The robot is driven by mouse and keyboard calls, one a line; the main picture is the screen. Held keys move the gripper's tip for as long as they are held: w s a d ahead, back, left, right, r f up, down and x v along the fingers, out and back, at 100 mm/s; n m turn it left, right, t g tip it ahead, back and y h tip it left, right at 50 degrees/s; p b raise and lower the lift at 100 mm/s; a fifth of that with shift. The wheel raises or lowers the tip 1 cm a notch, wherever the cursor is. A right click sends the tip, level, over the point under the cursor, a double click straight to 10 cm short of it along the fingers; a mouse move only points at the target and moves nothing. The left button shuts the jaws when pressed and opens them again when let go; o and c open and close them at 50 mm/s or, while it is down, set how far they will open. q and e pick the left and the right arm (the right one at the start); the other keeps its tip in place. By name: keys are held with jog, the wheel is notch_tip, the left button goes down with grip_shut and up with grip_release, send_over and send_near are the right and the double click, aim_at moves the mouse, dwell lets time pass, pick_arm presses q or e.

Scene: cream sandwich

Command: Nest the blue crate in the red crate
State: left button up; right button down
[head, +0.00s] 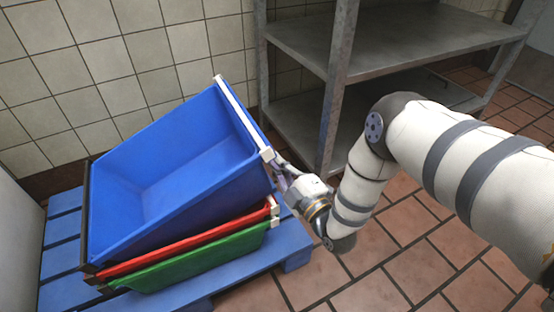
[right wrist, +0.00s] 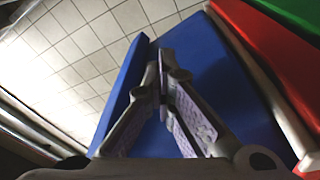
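The blue crate (head: 180,185) is tilted, its right side with a pale rim (head: 243,118) raised and its left side low. It sits over the red crate (head: 190,243), whose rim shows as a red strip with a pale right end. The blue crate's low left edge is at the red crate's left end. My right gripper (head: 283,172) is at the raised right rim. In the right wrist view its fingers (right wrist: 163,72) are closed on the blue crate's edge (right wrist: 205,75), with the red crate (right wrist: 262,45) to the right. My left gripper is not in view.
A green crate (head: 200,262) lies directly under the red one. The stack stands on a blue pallet (head: 62,240). A tiled wall (head: 130,50) is behind, and a metal shelf rack (head: 400,45) stands at the back right. Brown floor tiles are clear in front.

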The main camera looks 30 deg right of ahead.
jog(key=c, duration=2.4)
grip_release()
jog(key=c, duration=1.9)
grip_release()
jog(key=s, duration=0.4)
jog(key=s+f, duration=0.1)
jog(key=s, duration=0.3)
jog(key=s+d, duration=0.1)
jog(key=s, duration=0.3)
jog(key=shift+d+f, duration=0.1)
jog(key=shift+f, duration=0.05)
